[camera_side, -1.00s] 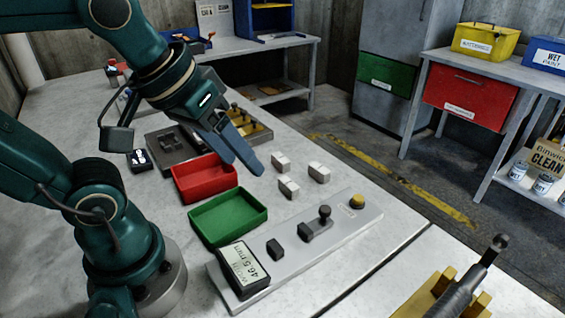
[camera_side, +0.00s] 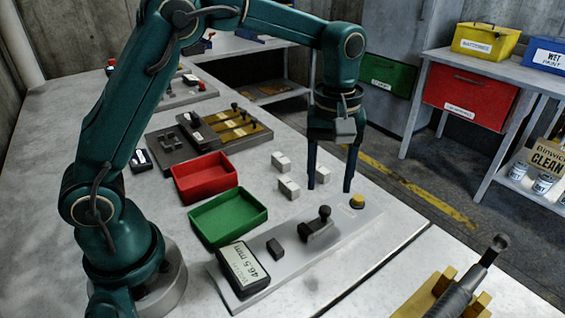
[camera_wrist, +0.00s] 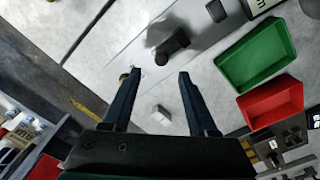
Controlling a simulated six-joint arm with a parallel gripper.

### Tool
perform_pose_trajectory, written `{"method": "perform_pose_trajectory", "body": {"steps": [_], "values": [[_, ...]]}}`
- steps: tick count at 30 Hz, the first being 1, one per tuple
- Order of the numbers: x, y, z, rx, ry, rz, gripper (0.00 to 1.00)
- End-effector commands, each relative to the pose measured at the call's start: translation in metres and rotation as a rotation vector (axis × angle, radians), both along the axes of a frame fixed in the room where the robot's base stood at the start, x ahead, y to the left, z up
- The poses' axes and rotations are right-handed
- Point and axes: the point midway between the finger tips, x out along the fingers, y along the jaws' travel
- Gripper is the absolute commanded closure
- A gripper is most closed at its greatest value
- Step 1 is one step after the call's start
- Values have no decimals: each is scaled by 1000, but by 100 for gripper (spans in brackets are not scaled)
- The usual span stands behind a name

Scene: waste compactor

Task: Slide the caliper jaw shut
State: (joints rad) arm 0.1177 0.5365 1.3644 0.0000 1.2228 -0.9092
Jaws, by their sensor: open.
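The caliper is a grey plate (camera_side: 236,296) with a display (camera_side: 245,266) reading 46.5 mm at its near end. A dark fixed block (camera_side: 275,248) stands beside the display. The dark sliding jaw (camera_side: 315,229), with an upright knob, stands apart from that block, with a clear gap between them. The jaw also shows in the wrist view (camera_wrist: 168,48). A yellow button (camera_side: 357,201) is at the plate's far end.
White blocks (camera_side: 289,188) stand on the table beside the plate. A green tray (camera_side: 228,216) and a red tray (camera_side: 205,177) lie to the left. A dark fixture with brass strips (camera_side: 228,128) is behind. A tool on a yellow stand (camera_side: 455,295) is at front right.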

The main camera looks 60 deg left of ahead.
Motion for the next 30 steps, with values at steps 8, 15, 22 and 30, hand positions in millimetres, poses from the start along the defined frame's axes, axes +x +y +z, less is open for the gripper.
{"method": "perform_pose_trajectory", "body": {"steps": [8, 15, 22, 30], "values": [[-3, -1, -31, 4, 22, -6, 41], [-3, -1, -54, 4, 19, -6, 41], [-2, -1, -57, 4, 15, -6, 41], [-2, -1, -57, 4, 15, -6, 100]]}}
